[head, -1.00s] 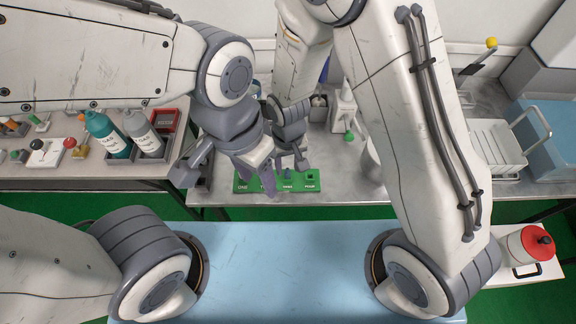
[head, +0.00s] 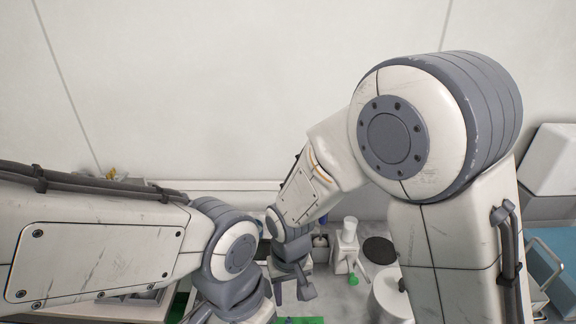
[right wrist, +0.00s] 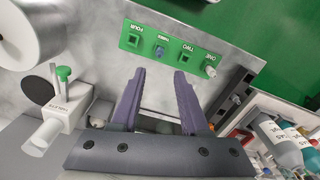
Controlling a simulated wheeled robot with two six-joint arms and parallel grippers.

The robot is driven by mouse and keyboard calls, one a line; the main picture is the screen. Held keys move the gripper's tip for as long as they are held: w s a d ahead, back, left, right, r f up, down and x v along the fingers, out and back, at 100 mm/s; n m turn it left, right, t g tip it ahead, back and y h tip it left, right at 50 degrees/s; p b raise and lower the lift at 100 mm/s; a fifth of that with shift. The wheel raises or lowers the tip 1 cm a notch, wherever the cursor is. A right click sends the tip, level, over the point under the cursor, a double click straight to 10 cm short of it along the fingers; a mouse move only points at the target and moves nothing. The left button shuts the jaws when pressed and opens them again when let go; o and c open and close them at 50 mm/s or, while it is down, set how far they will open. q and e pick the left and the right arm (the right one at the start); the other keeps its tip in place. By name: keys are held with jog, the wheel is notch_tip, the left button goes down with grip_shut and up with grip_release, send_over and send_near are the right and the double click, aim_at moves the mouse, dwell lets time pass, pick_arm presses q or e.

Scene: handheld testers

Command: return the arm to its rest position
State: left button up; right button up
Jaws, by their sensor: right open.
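My right gripper (head: 293,287) hangs over the bench in the middle of the head view, with its arm folded at a raised elbow. In the right wrist view its two fingers (right wrist: 159,82) are apart with nothing between them. They point toward a green board (right wrist: 173,53) with sockets labelled ONE to FOUR. A blue piece (right wrist: 160,51) sits at THREE and a pale piece (right wrist: 210,71) at ONE. My left gripper (head: 230,312) is at the bottom edge of the head view, its fingers mostly cut off.
A white device with a green knob (head: 346,248) stands right of my right gripper; it also shows in the right wrist view (right wrist: 58,110). A white cylinder (head: 390,298) is close by. Bottles (right wrist: 280,140) stand at the right wrist view's lower right. A wall (head: 250,80) rises behind.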

jog(key=s+d+r+n+y, duration=0.1)
jog(key=s+d+r+n, duration=0.3)
jog(key=s+r, duration=0.7)
jog(key=s, duration=0.3)
jog(key=shift+d+r, duration=0.15)
jog(key=shift+r, duration=0.05)
